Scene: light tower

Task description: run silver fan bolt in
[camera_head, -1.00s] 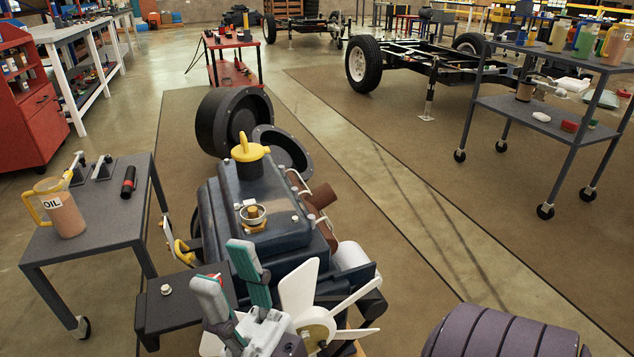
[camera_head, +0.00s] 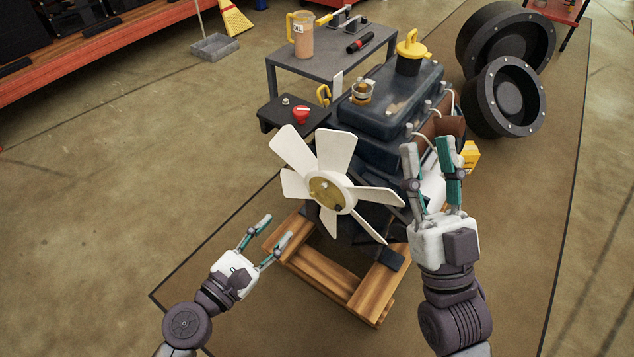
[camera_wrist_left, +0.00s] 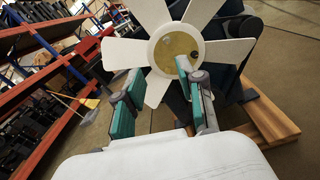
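The white fan (camera_head: 316,157) is at the front of the dark engine (camera_head: 395,100), with a brass-coloured hub plate (camera_head: 326,193) at its centre. Small marks show on the hub, but I cannot tell which is the silver fan bolt. My left gripper (camera_head: 276,229) is open and empty, lower left of the fan, its fingers pointing toward it. In the left wrist view the fan hub (camera_wrist_left: 172,48) is ahead, with one finger overlapping its lower part. My right gripper (camera_head: 428,150) is open, with no object visible between its fingers, right of the fan beside the engine.
A wooden stand (camera_head: 345,275) is under the engine. A dark side shelf (camera_head: 272,118) holds a red knob (camera_head: 301,114). A grey cart (camera_head: 350,55) with an oil jug (camera_head: 301,35) stands behind. Black round housings (camera_head: 505,95) are at right.

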